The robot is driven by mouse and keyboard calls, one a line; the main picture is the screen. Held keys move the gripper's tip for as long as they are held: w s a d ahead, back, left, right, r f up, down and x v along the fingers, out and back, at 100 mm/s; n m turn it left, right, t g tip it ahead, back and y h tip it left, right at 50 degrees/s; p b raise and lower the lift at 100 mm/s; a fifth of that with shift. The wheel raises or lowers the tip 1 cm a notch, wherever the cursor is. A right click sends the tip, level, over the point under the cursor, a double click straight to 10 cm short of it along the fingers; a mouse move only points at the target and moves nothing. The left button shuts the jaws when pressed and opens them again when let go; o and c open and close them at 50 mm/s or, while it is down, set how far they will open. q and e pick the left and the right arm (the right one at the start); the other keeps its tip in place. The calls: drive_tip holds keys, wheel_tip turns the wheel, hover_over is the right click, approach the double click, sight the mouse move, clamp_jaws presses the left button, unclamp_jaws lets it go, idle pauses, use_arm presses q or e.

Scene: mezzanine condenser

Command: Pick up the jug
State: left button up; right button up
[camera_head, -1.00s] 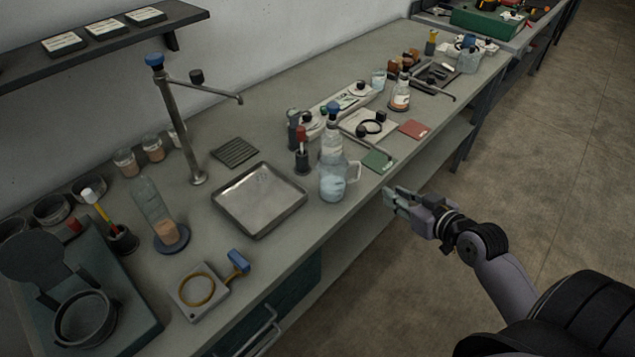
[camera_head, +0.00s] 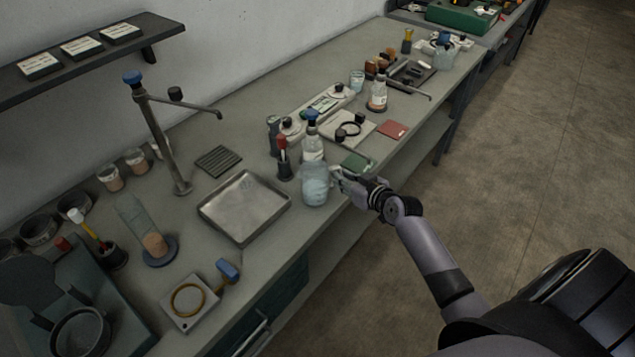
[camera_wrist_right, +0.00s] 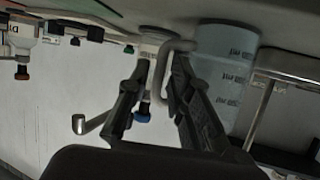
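The clear jug (camera_head: 314,186) stands upright near the bench's front edge, with pale bluish contents. In the right wrist view, which looks upside down, the jug (camera_wrist_right: 228,75) is to the right of the fingers. Its handle (camera_wrist_right: 163,72) lies between the two fingers. My right gripper (camera_head: 338,178) is beside the jug's handle side in the head view and partly covers the handle. In the wrist view the right gripper (camera_wrist_right: 161,66) is open, with a gap around the handle. My left gripper is not in view.
A blue-capped bottle (camera_head: 312,145) stands close behind the jug. A metal tray (camera_head: 244,207) lies to its left, and a red-topped holder (camera_head: 283,165) stands between. A green pad (camera_head: 357,162) lies just beyond my right gripper. Open floor lies right of the bench.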

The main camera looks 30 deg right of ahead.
drive_tip(key=shift+x, duration=1.45)
clamp_jaws()
